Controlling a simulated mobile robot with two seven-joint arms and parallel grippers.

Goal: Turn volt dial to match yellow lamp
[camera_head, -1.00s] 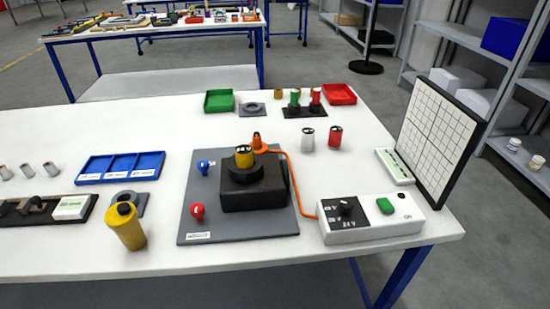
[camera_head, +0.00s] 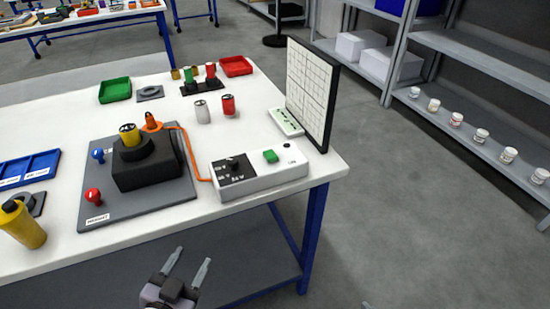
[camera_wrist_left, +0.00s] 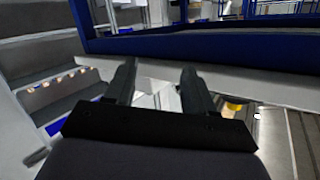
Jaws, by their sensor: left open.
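The volt dial (camera_head: 233,163) is a black knob on the left part of the white control box (camera_head: 262,176) near the table's right front edge. A green button (camera_head: 270,156) sits to its right on the same box. A yellow lamp (camera_head: 129,134) stands upright in the black block (camera_head: 147,166), with an orange clip and cable beside it running to the box. My left gripper (camera_head: 187,259) is open and empty, in front of and below the table edge, apart from the dial. It shows in the left wrist view (camera_wrist_left: 157,83) too. My right gripper is not seen.
A grey board (camera_head: 120,212) carries a red bulb (camera_head: 94,196) and a blue bulb (camera_head: 99,155). White (camera_head: 202,111) and red (camera_head: 228,105) cylinders stand behind the box. A grid panel (camera_head: 312,95) rises at the right edge. The floor to the right is clear.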

